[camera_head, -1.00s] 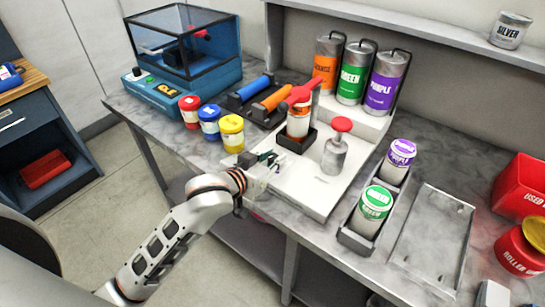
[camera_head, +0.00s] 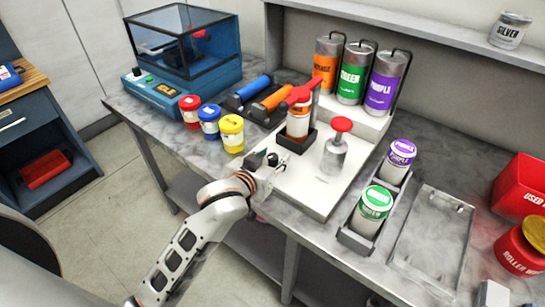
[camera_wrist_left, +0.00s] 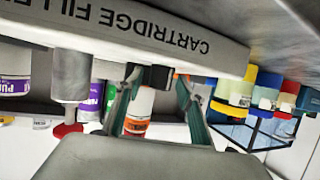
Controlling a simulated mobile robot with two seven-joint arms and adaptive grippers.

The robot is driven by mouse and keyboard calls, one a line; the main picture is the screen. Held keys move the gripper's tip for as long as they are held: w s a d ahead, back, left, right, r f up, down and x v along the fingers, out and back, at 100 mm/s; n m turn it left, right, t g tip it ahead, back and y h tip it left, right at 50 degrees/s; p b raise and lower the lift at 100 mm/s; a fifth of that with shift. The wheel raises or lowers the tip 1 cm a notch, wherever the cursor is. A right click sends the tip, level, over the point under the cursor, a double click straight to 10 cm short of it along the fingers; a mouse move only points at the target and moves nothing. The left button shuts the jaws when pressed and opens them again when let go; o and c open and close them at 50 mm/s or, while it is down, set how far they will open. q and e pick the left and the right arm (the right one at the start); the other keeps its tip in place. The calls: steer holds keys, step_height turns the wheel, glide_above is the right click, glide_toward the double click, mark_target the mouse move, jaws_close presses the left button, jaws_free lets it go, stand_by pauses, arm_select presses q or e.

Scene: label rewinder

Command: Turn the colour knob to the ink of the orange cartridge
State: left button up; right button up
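My left gripper (camera_head: 276,162) is at the front left corner of the white cartridge filler (camera_head: 312,192). In the left wrist view, which is upside down, its two greenish fingers (camera_wrist_left: 157,84) stand apart, with a dark block (camera_wrist_left: 151,77) in line with the gap. I cannot tell whether that block is the colour knob or the black holder behind, nor whether a finger touches it. The orange cartridge (camera_head: 298,122) stands upright in a black holder (camera_head: 296,141) on the filler; it also shows in the left wrist view (camera_wrist_left: 138,112). My right gripper is out of view.
A red-topped plunger (camera_head: 335,152) stands right of the cartridge. Orange (camera_head: 325,66), green (camera_head: 351,75) and purple (camera_head: 384,84) canisters stand behind. Red, blue and yellow jars (camera_head: 232,134) are left of my gripper.

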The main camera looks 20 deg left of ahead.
arm_select(q)
steer(key=shift+s, duration=0.1)
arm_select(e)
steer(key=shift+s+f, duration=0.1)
arm_select(q)
steer(key=v, duration=0.7)
steer(key=shift+s+r, duration=0.1)
steer(key=shift+r, duration=0.05)
stand_by(0.5)
